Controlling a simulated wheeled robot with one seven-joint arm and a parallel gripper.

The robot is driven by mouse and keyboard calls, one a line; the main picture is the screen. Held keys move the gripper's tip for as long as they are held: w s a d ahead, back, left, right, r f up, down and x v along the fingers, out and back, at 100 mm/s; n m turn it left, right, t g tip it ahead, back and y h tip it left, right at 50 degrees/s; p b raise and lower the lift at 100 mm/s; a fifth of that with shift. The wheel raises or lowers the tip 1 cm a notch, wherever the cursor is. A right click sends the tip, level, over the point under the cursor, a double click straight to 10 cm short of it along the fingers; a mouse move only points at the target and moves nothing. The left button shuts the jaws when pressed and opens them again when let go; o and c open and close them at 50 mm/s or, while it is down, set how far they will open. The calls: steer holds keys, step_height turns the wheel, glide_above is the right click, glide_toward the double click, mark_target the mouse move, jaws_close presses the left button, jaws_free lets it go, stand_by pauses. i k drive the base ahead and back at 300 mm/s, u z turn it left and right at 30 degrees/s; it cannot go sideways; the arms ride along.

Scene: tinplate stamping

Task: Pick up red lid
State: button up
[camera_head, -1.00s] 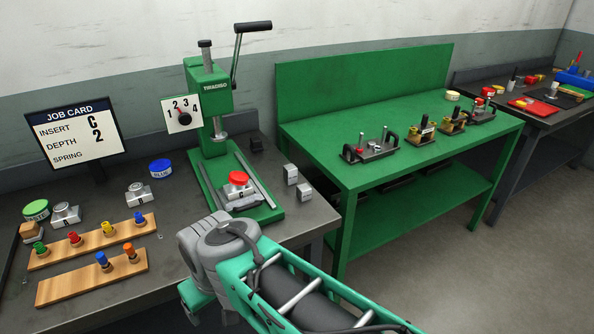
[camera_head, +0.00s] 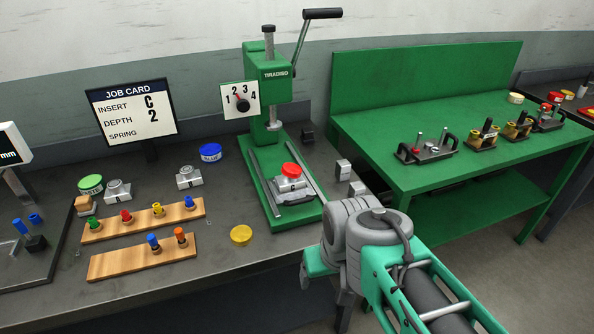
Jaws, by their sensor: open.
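The red lid (camera_head: 291,170) sits on top of a small silver block (camera_head: 290,186) on the base of the green press (camera_head: 304,217), in front of the press column. My gripper (camera_head: 322,289) points down near the front edge of the bench, to the right of and nearer than the red lid. Its green body and grey fingers partly show beneath the grey wrist. It is open, apart from the lid, and I see nothing between the fingers.
A yellow lid (camera_head: 241,235) lies on the bench left of my gripper. A blue lid (camera_head: 210,152), a green lid (camera_head: 91,183) and wooden peg racks (camera_head: 140,262) are farther left. Two silver blocks (camera_head: 343,169) stand right of the press. A green table (camera_head: 365,133) is at right.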

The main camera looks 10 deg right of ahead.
mark_target(291, 170)
steer(key=k, duration=0.65)
steer(key=u, duration=0.45)
steer(key=i, duration=0.8)
steer(key=u, duration=1.15)
steer(key=i, duration=0.25)
steer(key=u, duration=0.15)
